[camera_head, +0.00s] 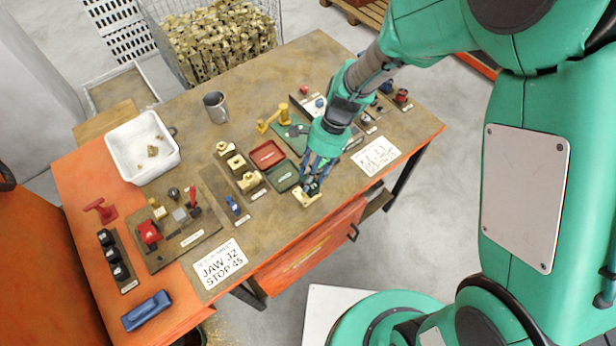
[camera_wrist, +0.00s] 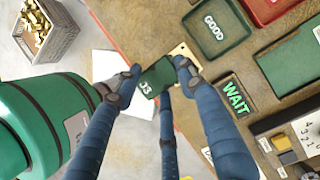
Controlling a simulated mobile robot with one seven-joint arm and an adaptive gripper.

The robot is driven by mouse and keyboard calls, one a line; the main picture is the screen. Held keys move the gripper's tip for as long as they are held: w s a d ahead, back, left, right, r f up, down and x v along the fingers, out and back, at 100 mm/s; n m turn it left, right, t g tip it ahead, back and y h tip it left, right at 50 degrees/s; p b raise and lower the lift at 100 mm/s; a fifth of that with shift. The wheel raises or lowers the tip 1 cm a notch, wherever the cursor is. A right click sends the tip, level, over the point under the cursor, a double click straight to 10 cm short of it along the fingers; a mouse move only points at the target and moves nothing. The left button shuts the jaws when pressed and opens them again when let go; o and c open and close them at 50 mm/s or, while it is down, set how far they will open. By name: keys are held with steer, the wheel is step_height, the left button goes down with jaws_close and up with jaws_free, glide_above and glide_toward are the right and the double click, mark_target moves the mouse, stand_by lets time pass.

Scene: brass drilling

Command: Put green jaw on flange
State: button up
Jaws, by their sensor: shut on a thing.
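My gripper (camera_head: 315,184) is low over the front edge of the table. In the wrist view my gripper (camera_wrist: 156,70) has its blue fingers closed around a small dark green block, the green jaw (camera_wrist: 152,82), which bears a light mark that looks like J3. A pale brass plate (camera_head: 307,198), perhaps the flange, lies under and in front of the fingers at the table edge. In the wrist view the brass plate (camera_wrist: 182,50) shows just beyond the jaw, partly hidden by a fingertip. I cannot tell whether jaw and plate touch.
A red tray (camera_head: 267,154) and a green tray (camera_head: 283,177) lie left of the gripper. Brass parts on a board (camera_head: 238,168), a mug (camera_head: 215,107), a white bin (camera_head: 142,147) and a tool board (camera_head: 178,228) are farther left. A paper sign (camera_head: 376,156) lies to the right.

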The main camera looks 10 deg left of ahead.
steer(key=shift+w+a+f, duration=0.1)
steer(key=shift+w+a, duration=0.2)
steer(key=shift+w, duration=0.2)
steer(key=shift+w+a, duration=0.25)
steer(key=shift+w, duration=0.2)
steer(key=shift+f+b, duration=0.5)
steer(key=shift+f, duration=1.25)
steer(key=shift+f, duration=0.1)
steer(key=o, duration=1.4)
steer(key=p+v, duration=0.2)
steer(key=v, duration=1)
